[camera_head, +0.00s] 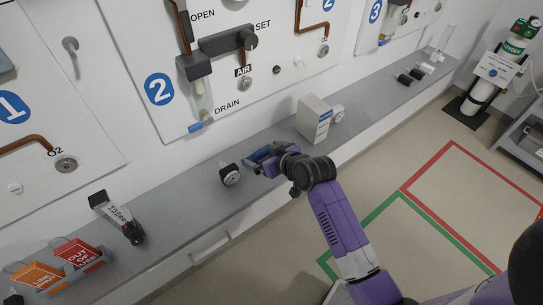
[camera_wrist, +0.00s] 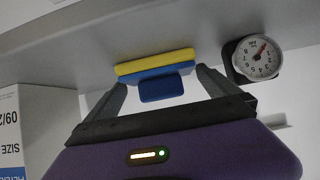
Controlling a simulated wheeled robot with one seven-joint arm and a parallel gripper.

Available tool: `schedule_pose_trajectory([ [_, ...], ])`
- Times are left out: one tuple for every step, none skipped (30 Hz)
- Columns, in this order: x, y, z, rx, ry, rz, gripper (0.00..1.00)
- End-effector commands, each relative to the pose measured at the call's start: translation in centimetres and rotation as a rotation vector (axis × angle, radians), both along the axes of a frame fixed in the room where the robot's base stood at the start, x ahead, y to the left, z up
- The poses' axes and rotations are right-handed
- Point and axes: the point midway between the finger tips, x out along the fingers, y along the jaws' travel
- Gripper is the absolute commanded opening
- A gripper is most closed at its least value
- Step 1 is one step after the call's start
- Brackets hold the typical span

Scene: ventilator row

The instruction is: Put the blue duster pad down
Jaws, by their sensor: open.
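The blue duster pad (camera_wrist: 155,72) has a yellow layer along one side and a small blue block on its near face. In the wrist view it is against the grey counter, between my gripper's spread fingers. A gap shows on at least one side, and I cannot tell whether either finger touches it. My gripper (camera_wrist: 162,86) is open. In the head view the pad (camera_head: 258,153) shows as a blue shape at my gripper (camera_head: 270,160), low over the counter and partly hidden by it.
The grey counter (camera_head: 175,195) runs along the wall panels. A round gauge (camera_head: 230,175) stands close left of my gripper, and it also shows in the wrist view (camera_wrist: 257,58). A white box (camera_head: 313,118) stands to the right. Orange and red tags (camera_head: 78,252) lie far left.

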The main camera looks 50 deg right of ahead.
Motion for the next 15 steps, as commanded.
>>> schedule_pose_trajectory([
  [-0.5,0.2,0.2,0.0,0.001,0.0,1.0],
  [-0.9,0.3,0.4,0.001,0.001,-0.001,1.0],
  [-1.4,0.4,0.8,0.0,-0.001,0.0,1.0],
  [-1.8,0.6,1.1,0.0,0.0,0.0,1.0],
  [-2.3,0.7,1.4,0.0,0.001,0.0,1.0],
  [-3.0,0.9,1.9,0.0,0.0,0.0,1.0],
  [-3.5,1.1,2.3,0.0,0.0,0.0,1.0],
  [-4.0,1.2,2.6,0.0,0.0,0.0,1.0],
  [-4.7,1.4,3.1,-0.001,0.0,0.001,1.0],
  [-5.2,1.5,3.5,-0.001,0.0,0.0,1.0],
  [-5.7,1.6,3.8,-0.001,0.001,0.0,1.0],
  [-6.3,1.8,4.2,-0.001,0.0,0.0,1.0],
  [-6.7,1.9,4.5,-0.001,0.0,0.001,1.0],
  [-7.1,2.1,4.8,-0.001,0.001,0.001,1.0],
  [-7.6,2.2,5.1,0.0,0.001,0.0,1.0],
])
